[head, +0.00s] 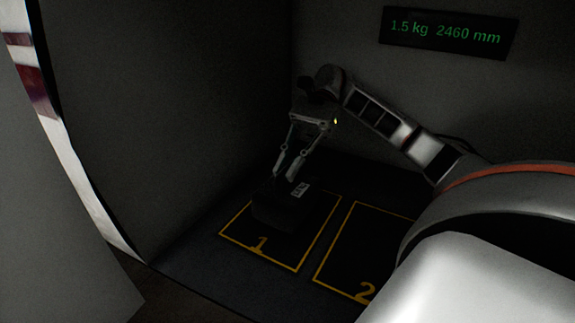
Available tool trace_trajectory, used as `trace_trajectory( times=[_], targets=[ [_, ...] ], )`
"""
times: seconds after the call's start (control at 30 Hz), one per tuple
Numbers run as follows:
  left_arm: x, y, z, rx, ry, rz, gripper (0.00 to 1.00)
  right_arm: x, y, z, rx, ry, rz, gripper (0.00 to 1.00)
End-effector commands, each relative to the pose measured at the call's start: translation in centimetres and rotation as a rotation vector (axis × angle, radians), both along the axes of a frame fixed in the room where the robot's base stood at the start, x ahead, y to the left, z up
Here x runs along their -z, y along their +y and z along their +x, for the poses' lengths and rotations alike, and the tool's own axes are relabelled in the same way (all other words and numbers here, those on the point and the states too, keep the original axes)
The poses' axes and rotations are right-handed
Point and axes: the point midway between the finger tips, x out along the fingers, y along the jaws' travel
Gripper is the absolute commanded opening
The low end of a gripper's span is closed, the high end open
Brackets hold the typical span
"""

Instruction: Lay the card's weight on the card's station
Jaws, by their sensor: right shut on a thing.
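A dark weight (277,211) with a small pale label is at the yellow-outlined station marked 1 (290,248). My right gripper (288,176) comes down from above and is shut on the top of the weight. The weight lies over the upper-left part of the outline; whether it touches the floor of the station is too dark to tell. The label's writing is too small to read. A sign (448,33) on the back wall reads "1.5 kg 2460 mm" in green. My left gripper is not in view.
A second yellow-outlined station marked 2 (350,270) lies to the right, partly hidden by my right arm; its visible part is bare. A dark wall (160,120) stands close on the left. A pale panel (50,220) fills the left edge.

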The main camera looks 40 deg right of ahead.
Motion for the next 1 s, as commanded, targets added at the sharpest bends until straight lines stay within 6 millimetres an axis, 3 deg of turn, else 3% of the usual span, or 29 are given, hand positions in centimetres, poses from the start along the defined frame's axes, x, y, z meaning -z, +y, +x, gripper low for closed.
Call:
trace_trajectory(
  times=[0.27, 0.3, 0.37, 1.0],
  targets=[
    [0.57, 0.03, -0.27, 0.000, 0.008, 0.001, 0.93, -0.17, 0.01, -0.06, -0.002, -0.002, 0.006, 0.00],
    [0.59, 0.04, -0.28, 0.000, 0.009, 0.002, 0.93, -0.19, 0.01, -0.06, -0.002, -0.003, 0.006, 0.17],
    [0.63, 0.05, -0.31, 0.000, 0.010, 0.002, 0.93, -0.20, 0.01, -0.07, -0.002, -0.003, 0.006, 0.31],
    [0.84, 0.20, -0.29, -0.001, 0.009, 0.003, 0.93, 0.27, -0.20, 0.10, 0.000, 0.000, -0.002, 0.37]
  ],
)
